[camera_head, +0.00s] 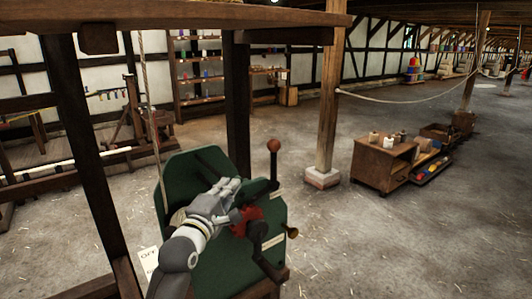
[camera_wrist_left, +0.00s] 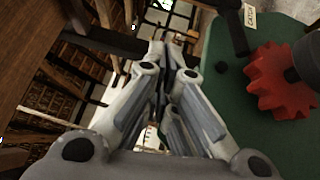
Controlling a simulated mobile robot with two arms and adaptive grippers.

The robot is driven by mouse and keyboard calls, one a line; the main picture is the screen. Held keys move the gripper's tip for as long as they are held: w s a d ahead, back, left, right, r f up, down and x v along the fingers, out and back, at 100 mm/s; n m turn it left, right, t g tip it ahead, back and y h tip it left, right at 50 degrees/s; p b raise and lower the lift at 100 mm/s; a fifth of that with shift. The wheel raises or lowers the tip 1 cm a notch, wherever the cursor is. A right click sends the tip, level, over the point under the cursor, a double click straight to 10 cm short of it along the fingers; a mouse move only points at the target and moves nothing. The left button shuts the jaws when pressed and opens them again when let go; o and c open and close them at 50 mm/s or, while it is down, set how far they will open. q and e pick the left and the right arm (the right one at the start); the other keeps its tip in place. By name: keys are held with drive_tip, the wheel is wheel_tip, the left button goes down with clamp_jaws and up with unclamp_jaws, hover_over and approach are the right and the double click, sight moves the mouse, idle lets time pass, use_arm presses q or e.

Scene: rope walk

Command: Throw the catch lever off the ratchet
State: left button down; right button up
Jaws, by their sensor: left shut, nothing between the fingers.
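A green winch-like housing (camera_head: 179,172) stands at the lower centre of the head view. A red toothed ratchet wheel (camera_head: 246,219) is on its face, and it also shows at the right of the wrist view (camera_wrist_left: 280,82). An upright dark lever (camera_head: 273,168) with a brown ball knob rises beside the ratchet. In the wrist view a dark bar (camera_wrist_left: 233,30) lies by a small label that seems to read "CATCH". My left gripper (camera_head: 236,184) is shut and empty, close to the housing and left of the knobbed lever. Its fingers (camera_wrist_left: 172,55) partly hide the housing. My right gripper is out of view.
A dark crank arm (camera_head: 263,252) and a brass knob (camera_head: 292,232) stick out at the housing's right. A timber frame with posts (camera_head: 237,105) and a top beam (camera_head: 200,18) surrounds it. A low wooden cabinet (camera_head: 383,165) stands at right. The floor between is clear.

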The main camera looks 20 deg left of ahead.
sight(274, 165)
use_arm(q)
drive_tip(key=shift+s+d+r, duration=0.1)
drive_tip(key=shift+s+r, duration=0.1)
drive_tip(key=shift+r, duration=1.05)
drive_tip(key=w+d+r+p, duration=0.2)
drive_tip(key=w+d+p, duration=0.1)
drive_tip(key=w, duration=0.9)
drive_tip(key=shift+w+d+r+p, duration=0.15)
drive_tip(key=shift+w+d+p, duration=0.05)
drive_tip(key=shift+d+p, duration=0.1)
